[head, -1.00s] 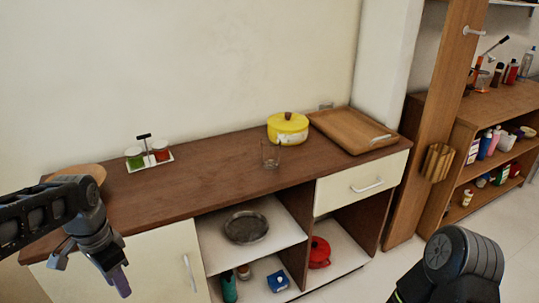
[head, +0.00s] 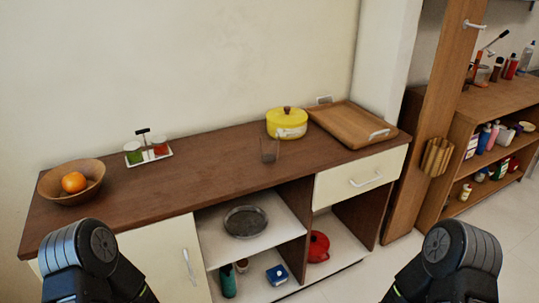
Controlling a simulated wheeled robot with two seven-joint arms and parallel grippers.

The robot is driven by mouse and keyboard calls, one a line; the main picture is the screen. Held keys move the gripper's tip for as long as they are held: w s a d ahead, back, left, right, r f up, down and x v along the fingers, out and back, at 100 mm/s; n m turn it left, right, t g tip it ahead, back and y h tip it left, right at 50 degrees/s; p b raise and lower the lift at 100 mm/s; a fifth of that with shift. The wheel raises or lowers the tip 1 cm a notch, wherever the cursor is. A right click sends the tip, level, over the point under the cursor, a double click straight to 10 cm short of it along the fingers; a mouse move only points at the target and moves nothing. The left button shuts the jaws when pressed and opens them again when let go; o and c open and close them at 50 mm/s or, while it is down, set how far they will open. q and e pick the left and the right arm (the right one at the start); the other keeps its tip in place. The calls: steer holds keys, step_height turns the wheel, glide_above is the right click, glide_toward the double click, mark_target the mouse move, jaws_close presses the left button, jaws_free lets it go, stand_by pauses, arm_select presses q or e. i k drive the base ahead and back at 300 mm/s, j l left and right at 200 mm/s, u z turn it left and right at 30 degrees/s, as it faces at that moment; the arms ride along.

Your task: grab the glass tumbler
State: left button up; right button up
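The glass tumbler (head: 269,150) is a clear, see-through glass. It stands upright on the brown wooden counter (head: 200,182), just in front of and left of the yellow pot (head: 287,123). Neither gripper shows in the head view. Only dark links of my two arms appear at the lower left and lower right edges, well short of the tumbler. Nothing touches the tumbler.
A wooden bowl (head: 58,194) with an orange (head: 74,182) sits at the counter's left end, and a condiment rack (head: 150,154) at the back. A wooden tray (head: 346,124) lies right of the pot. The counter's front middle is clear.

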mark_target(270, 148)
steer(key=i+l+z, duration=0.15)
steer(key=i+z, duration=0.75)
